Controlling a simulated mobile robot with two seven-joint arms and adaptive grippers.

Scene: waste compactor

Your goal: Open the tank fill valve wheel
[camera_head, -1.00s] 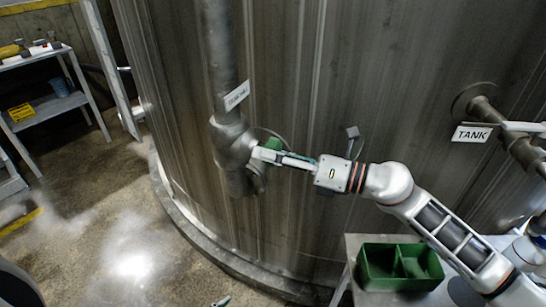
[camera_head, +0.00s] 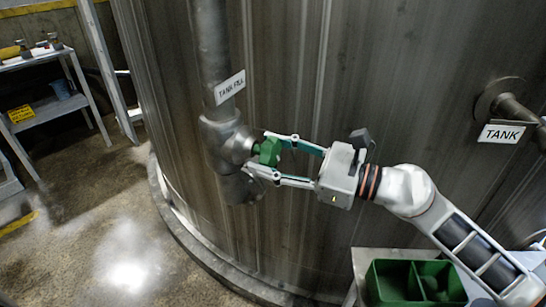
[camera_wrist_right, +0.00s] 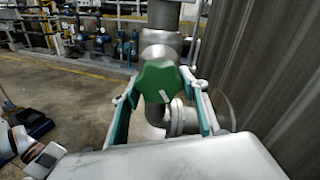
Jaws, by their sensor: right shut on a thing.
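The green tank fill valve wheel (camera_head: 268,152) sits on the right side of a grey valve body (camera_head: 222,137) on the vertical pipe, beneath a "TANK FILL" sign (camera_head: 230,87). My right gripper (camera_head: 266,155) reaches it from the right, one finger above and one below the wheel. In the right wrist view the lobed wheel (camera_wrist_right: 159,81) faces the camera, with a slanted white mark near its lower edge. The teal-padded fingers (camera_wrist_right: 162,98) stand on either side of it. The gripper is shut on the wheel. My left gripper is not in view.
The large metal tank wall (camera_head: 330,100) rises close behind the valve and my right arm. A green divided bin (camera_head: 390,290) stands on a grey table at lower right. A "TANK" sign (camera_head: 502,134) hangs by another pipe. Open floor (camera_head: 100,230) lies left.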

